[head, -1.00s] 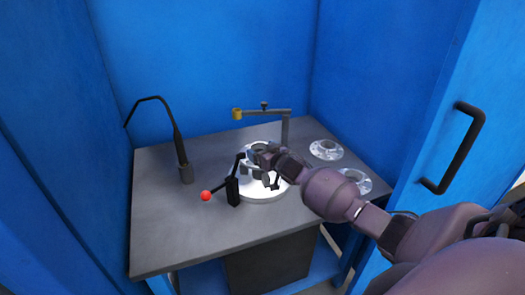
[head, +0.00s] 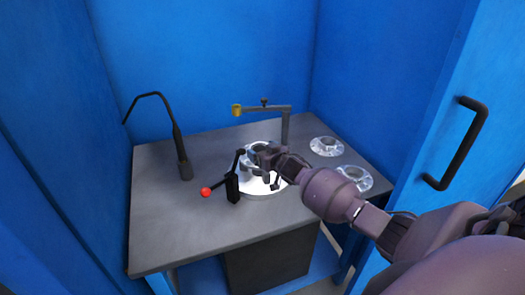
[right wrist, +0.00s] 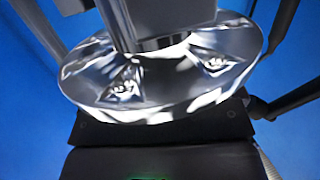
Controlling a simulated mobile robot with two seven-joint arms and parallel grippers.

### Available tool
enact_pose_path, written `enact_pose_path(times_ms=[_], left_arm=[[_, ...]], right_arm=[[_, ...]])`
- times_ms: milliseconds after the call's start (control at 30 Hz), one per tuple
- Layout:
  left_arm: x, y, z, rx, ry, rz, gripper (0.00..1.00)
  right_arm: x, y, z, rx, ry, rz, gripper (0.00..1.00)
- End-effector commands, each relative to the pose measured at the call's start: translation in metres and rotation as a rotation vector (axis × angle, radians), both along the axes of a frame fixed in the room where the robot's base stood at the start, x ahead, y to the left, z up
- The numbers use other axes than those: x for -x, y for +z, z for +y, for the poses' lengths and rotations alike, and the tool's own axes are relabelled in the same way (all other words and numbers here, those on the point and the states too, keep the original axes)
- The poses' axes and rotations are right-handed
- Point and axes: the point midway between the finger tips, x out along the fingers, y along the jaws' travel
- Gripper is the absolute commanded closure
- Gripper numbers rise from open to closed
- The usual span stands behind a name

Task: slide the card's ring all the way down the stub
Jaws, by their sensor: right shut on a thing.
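My right gripper (head: 262,160) is over the round white plate (head: 262,194) on the grey bench. It is shut on a shiny flanged shell (right wrist: 165,88), which fills the middle of the right wrist view. A grey block-like neck (right wrist: 155,20) stands above its flange there. In the head view the gripper and wrist hide most of the held shell, and I cannot tell whether it touches the plate. I cannot make out a card, or a separate ring on a stub. My left gripper is not in view.
A black toggle clamp (head: 232,188) with a red knob (head: 205,192) stands at the plate's left. Behind is a grey post with an arm (head: 270,108) and yellow ring (head: 237,110). Two clear-looking flanged shells (head: 326,146) (head: 356,178) lie right. A black bent lamp (head: 178,140) stands left. Blue walls enclose the bench.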

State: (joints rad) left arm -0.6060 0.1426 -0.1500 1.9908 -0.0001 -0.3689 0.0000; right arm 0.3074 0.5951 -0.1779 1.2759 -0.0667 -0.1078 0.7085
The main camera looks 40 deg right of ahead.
Motion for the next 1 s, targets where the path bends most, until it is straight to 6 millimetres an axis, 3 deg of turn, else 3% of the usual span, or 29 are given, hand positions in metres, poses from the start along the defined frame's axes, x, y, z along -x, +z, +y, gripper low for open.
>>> enact_pose_path(times_ms=[167,200,267,667,1000], left_arm=[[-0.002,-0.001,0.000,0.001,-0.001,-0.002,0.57],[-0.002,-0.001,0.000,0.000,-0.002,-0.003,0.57],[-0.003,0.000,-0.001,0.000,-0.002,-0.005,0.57],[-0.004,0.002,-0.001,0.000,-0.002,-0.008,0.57],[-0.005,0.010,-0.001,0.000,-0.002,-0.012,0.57]], right_arm=[[-0.002,0.002,0.000,0.000,0.002,-0.009,0.89],[-0.002,0.002,0.000,0.000,0.002,-0.010,0.12],[-0.002,0.002,0.000,0.000,0.002,-0.009,0.03],[0.009,-0.003,0.000,-0.001,-0.001,0.003,0.00],[0.060,0.008,0.000,-0.001,0.001,-0.002,0.00]])
